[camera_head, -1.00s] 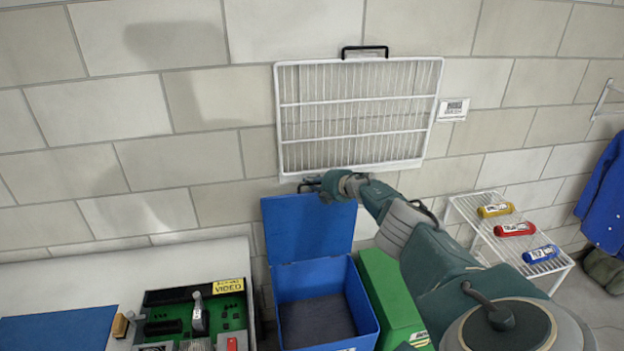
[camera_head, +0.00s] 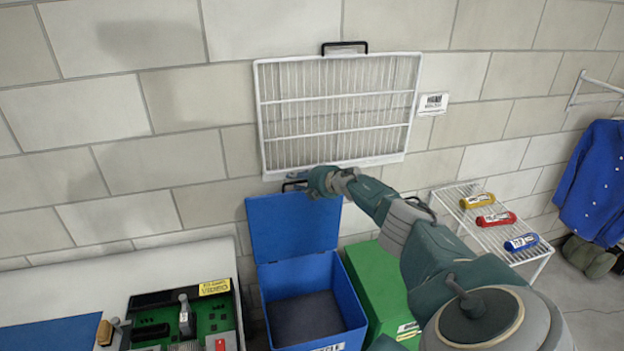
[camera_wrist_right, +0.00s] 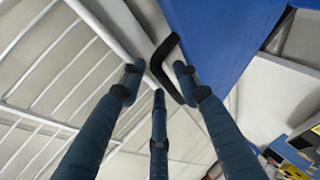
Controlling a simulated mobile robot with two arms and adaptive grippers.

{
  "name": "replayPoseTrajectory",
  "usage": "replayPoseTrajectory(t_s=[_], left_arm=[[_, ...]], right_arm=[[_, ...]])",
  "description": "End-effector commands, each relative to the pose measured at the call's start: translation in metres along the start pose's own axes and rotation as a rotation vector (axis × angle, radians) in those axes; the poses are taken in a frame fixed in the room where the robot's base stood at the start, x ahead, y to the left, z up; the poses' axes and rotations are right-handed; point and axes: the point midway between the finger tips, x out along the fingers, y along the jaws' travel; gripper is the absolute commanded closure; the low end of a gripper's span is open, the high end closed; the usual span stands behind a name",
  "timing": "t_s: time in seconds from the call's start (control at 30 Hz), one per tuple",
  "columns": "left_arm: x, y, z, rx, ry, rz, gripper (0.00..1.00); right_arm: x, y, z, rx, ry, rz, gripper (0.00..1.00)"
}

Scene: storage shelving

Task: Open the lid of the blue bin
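The blue bin (camera_head: 345,305) stands on the floor against the wall, and its dark inside shows. Its blue lid (camera_head: 293,228) is raised, standing nearly upright at the back of the bin. A black handle sits on the lid's top edge and shows in the right wrist view (camera_wrist_right: 164,58). My right gripper (camera_head: 308,183) is at this top edge. In the wrist view its fingers are spread, with the handle between and close to the fingertips; firm contact cannot be made out. My left gripper is not in view.
A white wire rack (camera_head: 335,110) hangs on the wall just above the lid. A green bin (camera_head: 385,290) stands right beside the blue one. A table (camera_head: 190,262) with a circuit board is at left. A wire shelf (camera_head: 460,200) with bottles is at right.

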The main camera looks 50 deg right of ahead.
Motion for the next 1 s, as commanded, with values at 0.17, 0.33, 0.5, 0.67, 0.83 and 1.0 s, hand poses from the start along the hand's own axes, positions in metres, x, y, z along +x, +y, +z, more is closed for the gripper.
replayPoseTrajectory(t_s=[0.17,0.33,0.5,0.67,0.83,1.0], left_arm=[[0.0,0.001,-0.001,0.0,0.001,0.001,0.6],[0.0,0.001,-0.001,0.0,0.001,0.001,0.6],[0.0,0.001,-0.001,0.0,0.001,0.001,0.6],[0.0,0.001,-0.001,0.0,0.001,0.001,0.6],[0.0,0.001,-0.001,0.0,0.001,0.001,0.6],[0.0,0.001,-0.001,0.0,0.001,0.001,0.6]], right_arm=[[-0.015,-0.002,-0.002,-0.008,0.004,-0.002,0.67],[-0.036,0.0,-0.003,-0.011,0.005,0.001,0.67],[-0.063,-0.002,-0.004,-0.009,0.006,-0.002,0.67],[-0.087,-0.004,-0.005,-0.006,0.008,-0.004,0.67],[-0.103,-0.003,-0.006,-0.004,0.009,-0.003,0.67],[-0.108,-0.003,-0.007,-0.002,0.011,-0.002,0.67]])
